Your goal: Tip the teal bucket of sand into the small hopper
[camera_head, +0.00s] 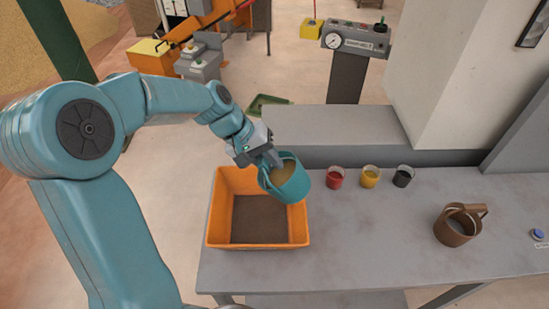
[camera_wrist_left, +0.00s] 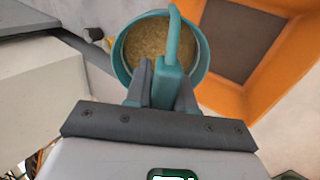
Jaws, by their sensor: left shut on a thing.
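The teal bucket (camera_head: 290,186) hangs over the right part of an orange bin, with tan sand in it; it looks tilted a little in the head view. The bucket (camera_wrist_left: 117,62) also shows in the wrist view, with sand inside. My left gripper (camera_head: 270,158) is shut on the bucket's handle; in the wrist view my left gripper (camera_wrist_left: 162,75) has its fingers on both sides of the teal handle. The orange hopper (camera_head: 217,220) is an open box with a dark brown floor; it also shows in the wrist view (camera_wrist_left: 272,70). My right gripper is not in view.
Cups of red (camera_head: 335,178), yellow (camera_head: 370,177) and black (camera_head: 403,177) stand right of the bucket on the grey table (camera_head: 365,245). A brown bucket (camera_head: 455,228) stands farther right, near a blue button (camera_head: 538,234). The table's front middle is clear. A gauge panel (camera_head: 355,40) stands behind.

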